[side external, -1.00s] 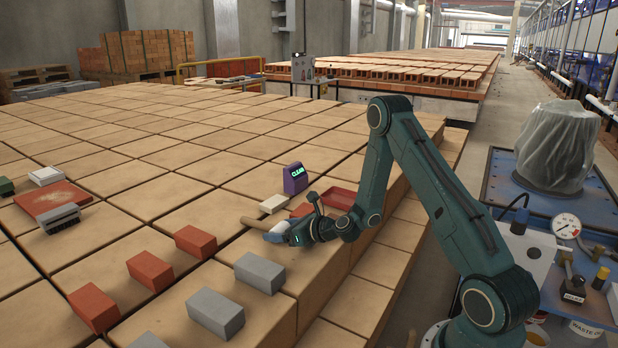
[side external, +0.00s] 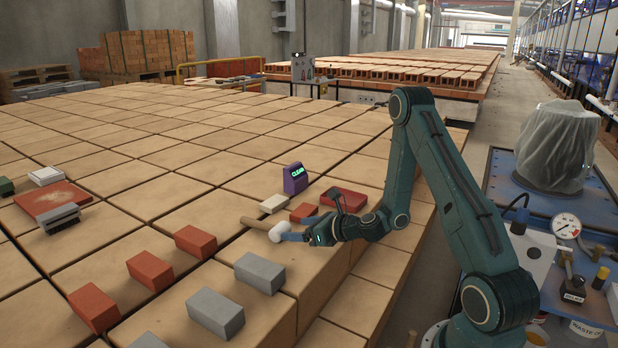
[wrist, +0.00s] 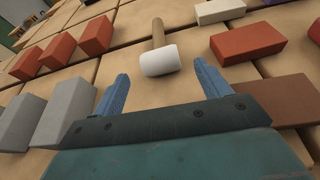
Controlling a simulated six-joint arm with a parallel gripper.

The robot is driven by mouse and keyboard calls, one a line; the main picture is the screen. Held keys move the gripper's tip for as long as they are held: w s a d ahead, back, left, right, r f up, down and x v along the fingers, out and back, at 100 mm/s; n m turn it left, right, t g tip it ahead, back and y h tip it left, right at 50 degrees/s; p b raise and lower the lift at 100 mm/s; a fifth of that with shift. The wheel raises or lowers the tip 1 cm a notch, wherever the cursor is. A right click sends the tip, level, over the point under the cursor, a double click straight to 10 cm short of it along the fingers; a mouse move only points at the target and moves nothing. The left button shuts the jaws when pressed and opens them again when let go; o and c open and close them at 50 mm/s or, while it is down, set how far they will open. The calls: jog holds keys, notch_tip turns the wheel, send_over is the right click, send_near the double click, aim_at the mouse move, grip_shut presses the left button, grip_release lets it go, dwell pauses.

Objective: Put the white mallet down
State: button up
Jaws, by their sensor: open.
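The white mallet (side external: 279,232) lies on the tan block surface, its wooden handle (side external: 258,223) pointing to the left in the side external view. In the wrist view its white head (wrist: 160,60) is nearest to me and the handle (wrist: 158,32) points away. My gripper (side external: 284,237) is just to the right of the mallet head, at low height. In the wrist view the two blue fingers of my gripper (wrist: 162,78) are spread apart and empty, with the mallet head beyond them and clear of both.
Red bricks (side external: 196,242) and grey bricks (side external: 259,272) stand to the left and in front. A cream block (side external: 274,203), a small red brick (side external: 303,212), a larger red block (side external: 343,199) and a purple display box (side external: 295,179) are behind the gripper.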

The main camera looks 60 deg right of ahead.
jog(key=shift+v, duration=2.9)
jog(key=shift+w+a+r+n, duration=0.15)
jog(key=shift+a+r+n, duration=0.1)
jog(key=shift+a+n, duration=0.2)
jog(key=s+a+r+n+g+y, duration=0.2)
jog(key=a+r+n+g+y, duration=0.15)
jog(key=a+n, duration=0.6)
jog(key=s+a+r+n+g+y, duration=0.25)
jog(key=a+r+n, duration=0.3)
jog(key=n, duration=0.65)
jog(key=s+r+n+g+h, duration=0.1)
jog(key=s+r+n+h, duration=0.2)
jog(key=s+r+n, duration=0.2)
jog(key=s+r+n+g+h, duration=0.1)
jog(key=s+r+n+h, duration=0.2)
jog(key=s+n, duration=0.6)
jog(key=s+a+r, duration=0.1)
jog(key=s, duration=0.3)
jog(key=shift+r+g, duration=0.3)
jog(key=shift+r, duration=0.05)
